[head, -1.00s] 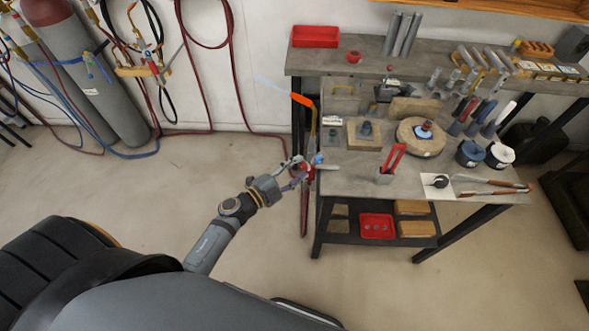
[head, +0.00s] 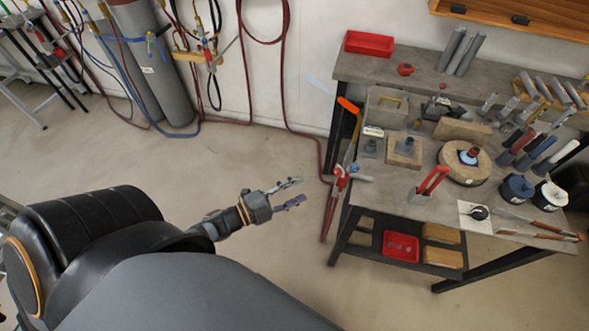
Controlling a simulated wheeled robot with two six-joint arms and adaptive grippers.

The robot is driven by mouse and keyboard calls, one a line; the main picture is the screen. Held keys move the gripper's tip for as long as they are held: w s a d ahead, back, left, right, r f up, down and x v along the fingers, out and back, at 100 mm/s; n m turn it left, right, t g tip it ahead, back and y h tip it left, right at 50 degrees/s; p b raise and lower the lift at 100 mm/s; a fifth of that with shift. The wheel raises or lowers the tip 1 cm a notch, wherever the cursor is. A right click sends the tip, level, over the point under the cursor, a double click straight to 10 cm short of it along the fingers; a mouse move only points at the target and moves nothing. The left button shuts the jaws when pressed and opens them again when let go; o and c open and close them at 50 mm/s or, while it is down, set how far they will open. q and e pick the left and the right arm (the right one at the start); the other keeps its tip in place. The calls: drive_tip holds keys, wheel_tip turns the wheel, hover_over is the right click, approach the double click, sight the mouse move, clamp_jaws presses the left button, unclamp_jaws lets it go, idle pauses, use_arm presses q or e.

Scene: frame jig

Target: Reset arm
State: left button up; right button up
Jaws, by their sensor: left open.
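My left gripper (head: 291,193) shows near the middle of the head view, over bare floor. Its two fingers are apart with nothing between them. It is to the left of the workbench (head: 385,212) and clear of it. A torch with red valves (head: 340,184) hangs at the bench's left edge, to the right of my gripper and apart from it. My right gripper is not in the view.
The workbench holds a red tray (head: 369,44), a round block (head: 465,164) and several tools. Gas cylinders (head: 163,85) and hoses stand along the wall at the upper left. The floor (head: 240,155) around my left gripper is free.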

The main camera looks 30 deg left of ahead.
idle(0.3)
use_arm(q)
drive_tip(key=s+a+f+n+g+y, duration=0.1)
drive_tip(key=a+f+n+y, duration=0.3)
drive_tip(key=f, duration=0.5)
drive_tip(key=a+f+n+g+y, duration=0.1)
drive_tip(key=a+f+n+y, duration=0.2)
drive_tip(key=a+f, duration=0.4)
drive_tip(key=s+a+f+n+g+y, duration=0.1)
drive_tip(key=s+f+n+g, duration=0.2)
drive_tip(key=f, duration=0.4)
drive_tip(key=s+a+f+n+g+y, duration=0.1)
drive_tip(key=s+f+n, duration=0.1)
drive_tip(key=s+f, duration=0.35)
drive_tip(key=s+d+f+n+g, duration=0.3)
drive_tip(key=s+f+g, duration=0.1)
drive_tip(key=s+f, duration=0.4)
drive_tip(key=s+d+f+n+g, duration=0.3)
drive_tip(key=s+f, duration=0.5)
drive_tip(key=s, duration=0.3)
drive_tip(key=shift+s+d+g, duration=0.3)
drive_tip(key=shift+g, duration=0.1)
